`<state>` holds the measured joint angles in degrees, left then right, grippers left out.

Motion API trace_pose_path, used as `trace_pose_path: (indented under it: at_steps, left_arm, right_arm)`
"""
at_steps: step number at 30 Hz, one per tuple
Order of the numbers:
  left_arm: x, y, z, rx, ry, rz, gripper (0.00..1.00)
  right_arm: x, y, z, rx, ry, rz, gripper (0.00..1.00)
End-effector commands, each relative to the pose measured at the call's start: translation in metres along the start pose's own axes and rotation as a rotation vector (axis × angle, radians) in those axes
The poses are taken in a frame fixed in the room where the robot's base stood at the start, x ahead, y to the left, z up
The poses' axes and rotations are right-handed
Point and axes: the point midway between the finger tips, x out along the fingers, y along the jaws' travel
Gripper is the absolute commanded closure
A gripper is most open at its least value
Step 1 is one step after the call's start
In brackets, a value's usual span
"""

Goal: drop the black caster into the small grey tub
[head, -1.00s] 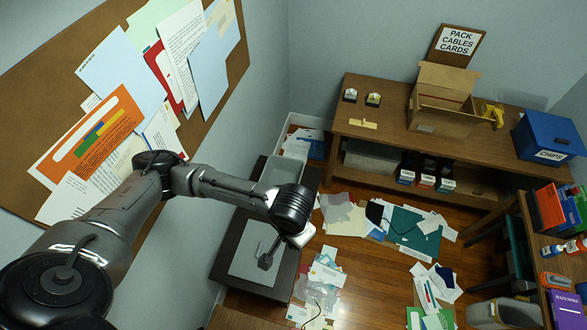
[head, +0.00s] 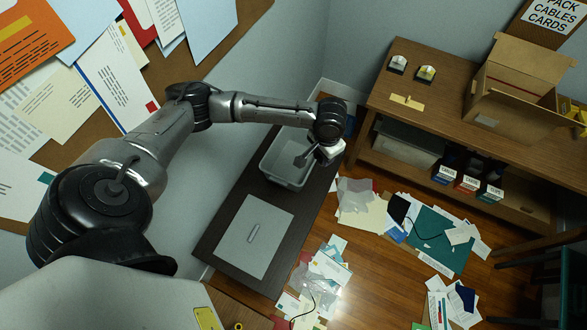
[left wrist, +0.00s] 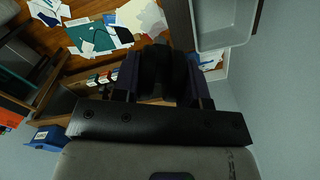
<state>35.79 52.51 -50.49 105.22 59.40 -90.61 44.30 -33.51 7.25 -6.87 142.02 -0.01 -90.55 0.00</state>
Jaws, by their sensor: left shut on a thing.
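The small grey tub (head: 284,174) stands on the dark low table against the wall. Its open inside looks empty where I can see it. My left gripper (head: 306,158) is above the tub's right side in the head view, tilted toward the opening. It is shut on the black caster (left wrist: 162,72), a dark shape between the fingers (left wrist: 163,88) in the left wrist view. The tub (left wrist: 226,28) also shows there at the upper right, beside the fingers. In the head view the caster is hard to tell from the dark fingers. My right gripper is out of view.
A grey panel (head: 252,238) lies on the dark low table (head: 215,222), in front of the tub. Papers (head: 362,205) are scattered on the floor to the right. A wooden bench (head: 450,115) with a cardboard box (head: 505,85) stands at the back right.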

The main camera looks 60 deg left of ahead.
Motion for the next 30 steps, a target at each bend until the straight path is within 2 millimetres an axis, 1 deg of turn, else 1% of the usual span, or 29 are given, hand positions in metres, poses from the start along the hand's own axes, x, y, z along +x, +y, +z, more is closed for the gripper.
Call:
trace_pose_path:
  at_steps: [1,5,9,11,18,24,27,30]
  left_arm:
    - [0.034,-0.013,-0.007,-0.011,0.000,-0.003,1.00]
    - [0.076,-0.043,-0.022,-0.025,0.000,-0.001,1.00]
    - [0.120,-0.078,-0.036,-0.039,0.000,-0.002,1.00]
    - [0.138,-0.093,-0.042,-0.046,0.000,-0.001,1.00]
    - [0.210,-0.155,-0.056,-0.072,0.000,-0.001,1.00]
    - [0.258,-0.203,-0.061,-0.090,0.001,-0.001,1.00]
    - [0.276,-0.221,-0.062,-0.098,0.001,-0.001,1.00]
    - [0.289,-0.235,-0.062,-0.103,0.000,0.000,1.00]
  right_arm:
    - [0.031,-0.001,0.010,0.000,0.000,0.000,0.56]
    - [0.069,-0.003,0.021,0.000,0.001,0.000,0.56]
    - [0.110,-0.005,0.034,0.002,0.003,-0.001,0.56]
    - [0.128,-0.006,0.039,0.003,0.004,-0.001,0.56]
    - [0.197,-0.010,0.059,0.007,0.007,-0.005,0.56]
    - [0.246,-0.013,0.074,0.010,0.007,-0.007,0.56]
    - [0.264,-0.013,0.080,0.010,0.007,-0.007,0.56]
    - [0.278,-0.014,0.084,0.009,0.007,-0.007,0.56]
